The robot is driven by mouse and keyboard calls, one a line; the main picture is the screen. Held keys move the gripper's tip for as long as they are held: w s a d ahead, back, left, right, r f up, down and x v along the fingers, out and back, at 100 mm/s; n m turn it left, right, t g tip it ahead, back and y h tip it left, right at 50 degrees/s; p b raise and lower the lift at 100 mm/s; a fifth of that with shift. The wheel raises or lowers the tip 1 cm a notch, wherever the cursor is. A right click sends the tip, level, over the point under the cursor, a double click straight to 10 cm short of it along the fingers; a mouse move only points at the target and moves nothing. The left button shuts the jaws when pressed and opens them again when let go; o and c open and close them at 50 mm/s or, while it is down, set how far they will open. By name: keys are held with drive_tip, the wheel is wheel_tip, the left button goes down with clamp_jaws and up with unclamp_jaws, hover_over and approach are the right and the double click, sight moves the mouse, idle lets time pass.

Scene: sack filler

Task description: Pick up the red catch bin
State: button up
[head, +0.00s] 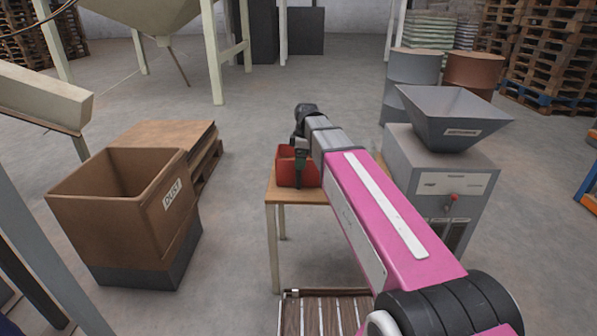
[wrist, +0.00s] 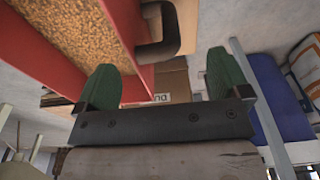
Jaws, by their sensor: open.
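The red catch bin (head: 284,169) sits on a small wooden table (head: 284,194) in the head view, partly hidden by my arm. In the wrist view the bin (wrist: 82,42) fills the upper left and holds brown grain. A dark looped handle (wrist: 172,42) sticks out from its side. My gripper (wrist: 163,70) is open, with its two green fingers apart and nothing between their tips but the view beyond. The handle shows just past the tips, between them in the picture.
A grey machine with a hopper (head: 450,115) stands right of the table. A large brown box marked DUST (head: 120,215) stands at left, before a wooden pallet stack (head: 205,160). Drums (head: 410,72) stand behind the machine. Floor between the box and table is clear.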

drive_tip(key=shift+w+a+f, duration=0.1)
drive_tip(key=shift+f, duration=0.9)
drive_tip(key=shift+w+a+f, duration=0.1)
drive_tip(key=shift+a+f, duration=0.05)
drive_tip(key=shift+f, duration=0.85)
drive_tip(key=shift+w+a+f, duration=0.1)
drive_tip(key=shift+f, duration=0.9)
drive_tip(key=c, duration=1.4)
drive_tip(key=shift+o, duration=0.2)
drive_tip(key=shift+r, duration=0.1)
